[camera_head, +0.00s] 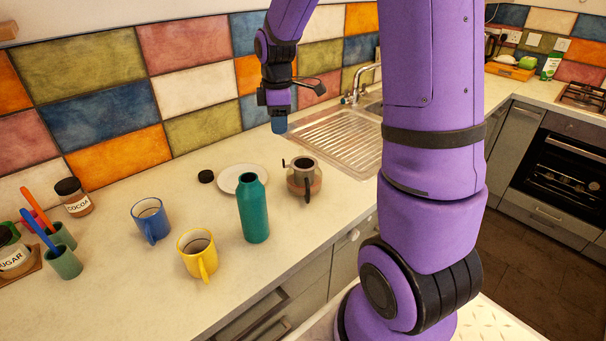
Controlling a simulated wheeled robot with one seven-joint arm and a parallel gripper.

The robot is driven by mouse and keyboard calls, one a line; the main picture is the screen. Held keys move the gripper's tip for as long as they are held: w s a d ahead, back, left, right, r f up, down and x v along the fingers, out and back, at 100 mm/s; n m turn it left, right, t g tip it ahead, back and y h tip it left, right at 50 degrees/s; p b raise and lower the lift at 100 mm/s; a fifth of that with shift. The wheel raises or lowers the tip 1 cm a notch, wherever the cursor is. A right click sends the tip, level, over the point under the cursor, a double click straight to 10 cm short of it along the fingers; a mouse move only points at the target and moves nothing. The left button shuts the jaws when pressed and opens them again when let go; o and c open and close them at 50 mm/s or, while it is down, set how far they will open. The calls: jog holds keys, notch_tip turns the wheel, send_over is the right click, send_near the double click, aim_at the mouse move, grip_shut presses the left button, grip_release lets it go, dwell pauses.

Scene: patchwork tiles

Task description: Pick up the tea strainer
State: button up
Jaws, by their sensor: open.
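I cannot make out a tea strainer for certain. A grey and brown pot (304,182) stands upright on the counter, with a handle at its front and a small dark part sticking out at its upper left. Whether that part belongs to the pot or to a strainer is too small to tell. My gripper (279,125) points down above the back of the counter, up and slightly left of the pot in the picture, apart from it. It is open, with nothing seen in it; its fingers overlap, so the gap is hidden.
A teal bottle (253,210) stands left of the pot, before a white plate (229,178) and black lid (206,176). Yellow (196,261) and blue (148,222) mugs, a cocoa jar (74,199) and utensil cups are farther left. The sink (338,138) is behind right.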

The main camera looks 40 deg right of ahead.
jog(key=shift+n+g, duration=0.3)
jog(key=shift+n, duration=0.4)
jog(key=f, duration=0.1)
jog(key=w+d+f, duration=0.1)
jog(key=f, duration=0.1)
jog(key=shift+w+d+f, duration=0.4)
send_over(284, 166)
jog(key=w, duration=0.1)
notch_tip(284, 166, down, 4)
jog(key=shift+d+f, duration=0.1)
jog(key=shift+f, duration=0.15)
jog(key=shift+s+d+f, duration=0.1)
jog(key=shift+f, duration=1.5)
jog(key=shift+s+f, duration=0.1)
jog(key=shift+f, duration=1.5)
grip_shut()
